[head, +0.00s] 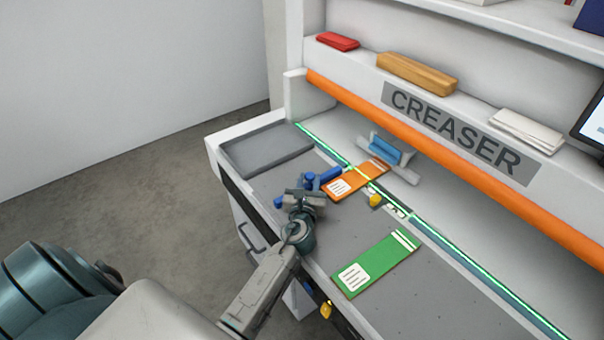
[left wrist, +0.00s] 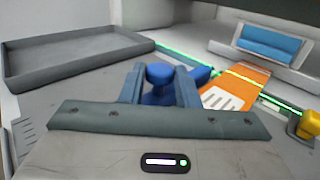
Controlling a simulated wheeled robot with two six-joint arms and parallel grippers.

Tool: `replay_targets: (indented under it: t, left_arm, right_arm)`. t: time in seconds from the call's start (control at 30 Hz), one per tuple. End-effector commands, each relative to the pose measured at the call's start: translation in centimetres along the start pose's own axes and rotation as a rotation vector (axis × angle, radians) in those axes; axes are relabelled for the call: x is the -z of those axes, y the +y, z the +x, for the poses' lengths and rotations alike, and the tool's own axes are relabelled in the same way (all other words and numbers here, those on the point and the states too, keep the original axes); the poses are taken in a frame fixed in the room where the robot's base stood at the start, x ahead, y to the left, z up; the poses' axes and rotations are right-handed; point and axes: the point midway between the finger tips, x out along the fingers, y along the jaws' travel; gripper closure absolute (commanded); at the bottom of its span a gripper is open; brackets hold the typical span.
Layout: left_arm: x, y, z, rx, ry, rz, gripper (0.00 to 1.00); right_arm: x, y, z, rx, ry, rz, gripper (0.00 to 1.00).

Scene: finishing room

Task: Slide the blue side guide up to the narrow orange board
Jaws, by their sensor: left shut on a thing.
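The blue side guide (head: 329,175) lies on the grey bed of the creaser, just left of the narrow orange board (head: 358,181). In the left wrist view, its round blue knob (left wrist: 159,74) sits between the fingers of my left gripper (left wrist: 160,88), which is shut on it. The orange board (left wrist: 243,87) is close to the right of the guide there; I cannot tell whether they touch. In the head view, my left gripper (head: 307,192) partly hides the guide. My right gripper is not in view.
A green board (head: 377,264) lies nearer on the bed. A yellow knob (head: 375,200) stands beside the orange board. A grey tray (head: 265,150) is at the bed's left end. A green lit line runs along the bed below the orange bar (head: 450,172).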

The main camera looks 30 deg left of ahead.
Motion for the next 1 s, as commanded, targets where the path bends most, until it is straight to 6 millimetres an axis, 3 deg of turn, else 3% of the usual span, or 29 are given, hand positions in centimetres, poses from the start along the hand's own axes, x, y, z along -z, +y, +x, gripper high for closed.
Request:
replay_targets:
  t: [0.23, 0.27, 0.33, 0.7, 1.0]
  left_arm:
    - [-0.1, 0.1, 0.1, -0.001, -0.002, 0.002, 1.0]
    - [-0.1, 0.1, 0.1, -0.001, -0.002, 0.002, 0.66]
    - [-0.1, 0.1, 0.1, -0.001, -0.002, 0.001, 0.52]
    - [0.0, 0.1, -0.5, 0.0, -0.001, 0.0, 0.51]
    - [0.2, 0.1, -6.0, -0.001, 0.0, -0.002, 0.51]
  right_arm:
    - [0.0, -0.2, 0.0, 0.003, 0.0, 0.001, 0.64]
    - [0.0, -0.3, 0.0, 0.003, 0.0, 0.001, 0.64]
    - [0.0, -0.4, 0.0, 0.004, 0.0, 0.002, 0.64]
    - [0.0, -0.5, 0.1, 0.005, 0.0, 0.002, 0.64]
    - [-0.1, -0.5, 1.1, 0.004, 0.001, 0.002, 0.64]
